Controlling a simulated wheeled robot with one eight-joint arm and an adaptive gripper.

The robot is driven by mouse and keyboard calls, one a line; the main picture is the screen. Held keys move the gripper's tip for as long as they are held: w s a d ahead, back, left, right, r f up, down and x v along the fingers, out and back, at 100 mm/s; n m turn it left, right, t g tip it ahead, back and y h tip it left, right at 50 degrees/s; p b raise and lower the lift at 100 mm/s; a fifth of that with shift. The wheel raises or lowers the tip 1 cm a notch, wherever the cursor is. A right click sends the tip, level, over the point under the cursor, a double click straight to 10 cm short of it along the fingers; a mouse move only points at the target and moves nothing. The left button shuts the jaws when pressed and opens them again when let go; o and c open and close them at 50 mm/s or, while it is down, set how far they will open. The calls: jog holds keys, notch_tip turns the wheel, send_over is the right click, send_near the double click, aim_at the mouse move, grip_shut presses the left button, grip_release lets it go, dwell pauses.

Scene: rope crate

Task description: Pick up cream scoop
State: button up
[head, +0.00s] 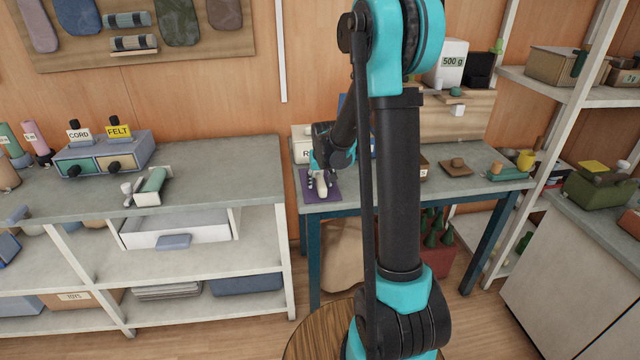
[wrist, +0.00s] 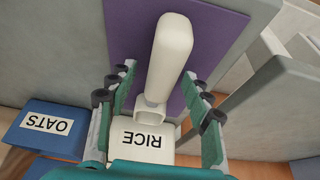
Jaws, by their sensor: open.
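The cream scoop (wrist: 170,52) lies on a purple mat (wrist: 222,36), its long part pointing away and its hollow end nearer me in the wrist view. In the head view the scoop (head: 322,186) is small and partly hidden by my gripper. My gripper (wrist: 158,84) is open, with one finger on each side of the scoop and gaps visible between. It also shows in the head view (head: 321,178), low over the purple mat (head: 307,188) at the left end of the far table. Whether the fingers touch the mat, I cannot tell.
A white bin marked RICE (wrist: 143,138) stands close to the scoop's hollow end, and a blue bin marked OATS (wrist: 42,128) beside it. A brown block (head: 455,167) lies farther right on the table. A grey counter (head: 230,170) adjoins at left.

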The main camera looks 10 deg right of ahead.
aim_at(321, 179)
grip_shut()
dwell(0.3)
notch_tip(321, 179, up, 20)
dwell(0.8)
